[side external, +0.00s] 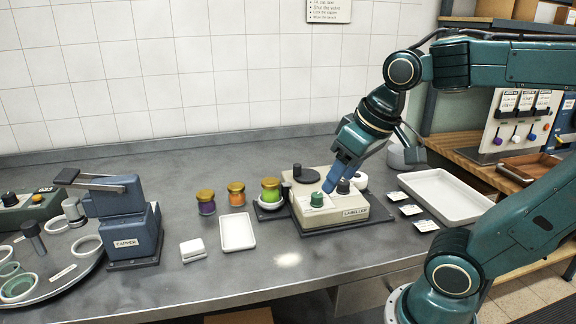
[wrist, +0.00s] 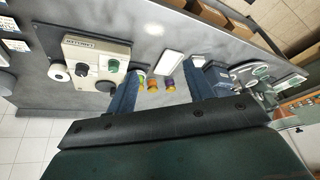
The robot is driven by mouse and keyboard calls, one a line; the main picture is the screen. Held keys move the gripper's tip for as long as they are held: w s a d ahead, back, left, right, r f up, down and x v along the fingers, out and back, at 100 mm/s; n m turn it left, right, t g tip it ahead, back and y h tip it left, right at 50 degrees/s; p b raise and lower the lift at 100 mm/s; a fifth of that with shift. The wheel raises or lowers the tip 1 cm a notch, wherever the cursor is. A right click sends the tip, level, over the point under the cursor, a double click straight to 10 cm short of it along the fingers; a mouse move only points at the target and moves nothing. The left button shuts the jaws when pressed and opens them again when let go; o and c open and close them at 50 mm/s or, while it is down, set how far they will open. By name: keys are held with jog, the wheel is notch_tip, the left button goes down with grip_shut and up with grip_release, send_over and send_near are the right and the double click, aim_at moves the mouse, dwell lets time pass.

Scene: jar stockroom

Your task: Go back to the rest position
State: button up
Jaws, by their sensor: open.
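My gripper (side external: 338,180) is open and empty, its blue fingers pointing down above the labeller (side external: 362,212). In the side view I cannot tell whether a fingertip touches the labeller's top. In the wrist view my gripper's two fingers (wrist: 162,68) stand wide apart with nothing held between them. A jar with green contents (side external: 270,191) sits on the round holder at the labeller's left. A jar with orange contents (side external: 237,195) and one with purple contents (side external: 206,204) stand upright on the bench to its left. All three have gold lids.
The capper (side external: 130,230) stands at the left beside a round tray of rings (side external: 62,284). A small white tray (side external: 238,246) lies in front of the jars. A large white tray (side external: 462,211) and several label cards (side external: 410,210) lie right of the labeller.

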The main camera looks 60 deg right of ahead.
jog(key=shift+s+a+f+n+t, duration=0.2)
jog(key=shift+s+a+n, duration=0.15)
jog(key=shift+s, duration=0.2)
jog(key=shift+s+a+f+n+t, duration=0.1)
jog(key=shift+s+a+f+n, duration=0.2)
jog(key=shift+s, duration=0.25)
jog(key=shift+s+a+f+n+t, duration=0.15)
jog(key=shift+s+a+n, duration=0.2)
jog(key=shift+s, duration=0.2)
jog(key=shift+o, duration=0.5)
jog(key=shift+w+d, duration=0.1)
